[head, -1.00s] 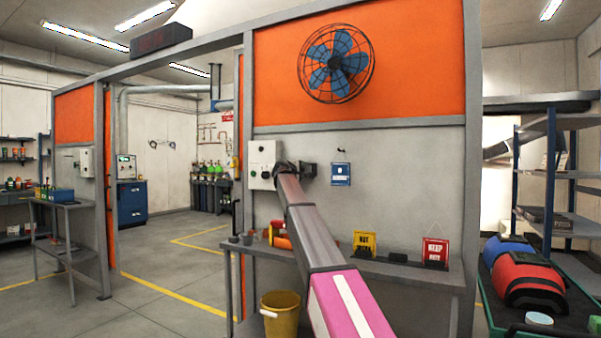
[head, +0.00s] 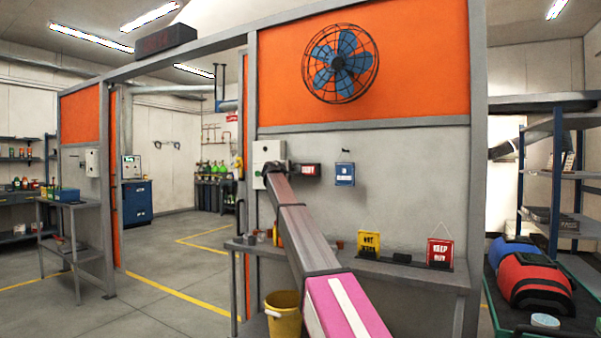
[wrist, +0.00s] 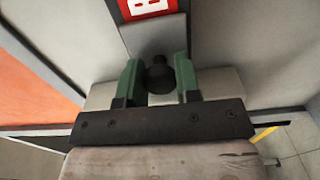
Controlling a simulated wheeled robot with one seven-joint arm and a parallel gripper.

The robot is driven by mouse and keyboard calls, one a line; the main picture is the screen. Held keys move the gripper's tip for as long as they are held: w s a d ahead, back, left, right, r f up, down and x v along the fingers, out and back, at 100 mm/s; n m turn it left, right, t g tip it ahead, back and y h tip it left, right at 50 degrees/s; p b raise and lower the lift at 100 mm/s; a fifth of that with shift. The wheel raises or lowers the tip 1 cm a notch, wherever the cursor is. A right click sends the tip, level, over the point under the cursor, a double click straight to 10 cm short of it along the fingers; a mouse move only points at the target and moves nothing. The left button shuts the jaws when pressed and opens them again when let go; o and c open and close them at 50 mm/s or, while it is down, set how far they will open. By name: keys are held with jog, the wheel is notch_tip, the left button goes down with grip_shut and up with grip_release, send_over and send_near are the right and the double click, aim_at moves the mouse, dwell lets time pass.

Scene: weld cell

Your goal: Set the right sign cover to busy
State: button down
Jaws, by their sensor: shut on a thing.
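A small sign box on the grey wall shows a red panel with white lettering (head: 310,170), which also shows at the top of the wrist view (wrist: 148,6). The lettering is too small to read. In the wrist view, my gripper (wrist: 160,72) has its green fingers on either side of a dark round knob (wrist: 159,78), shut on it. The knob stands on a grey plate beside the red panel, likely the sign cover. In the head view my gripper (head: 277,169) is at the sign's left end, and my wrist hides most of the cover.
A pale control box (head: 267,160) is on the wall just left of my gripper. A blue notice (head: 344,174) hangs to the right. Below is a narrow bench (head: 410,273) with a yellow sign (head: 369,243) and a red sign (head: 440,252). A yellow bucket (head: 283,316) stands underneath.

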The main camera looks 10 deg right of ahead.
jog(key=shift+w+a, duration=0.3)
jog(key=shift+a, duration=0.1)
jog(key=c, duration=0.8)
grip_release()
jog(key=shift+a, duration=0.1)
jog(key=v, duration=1)
jog(key=shift+s+a, duration=0.2)
jog(key=shift+s, duration=0.1)
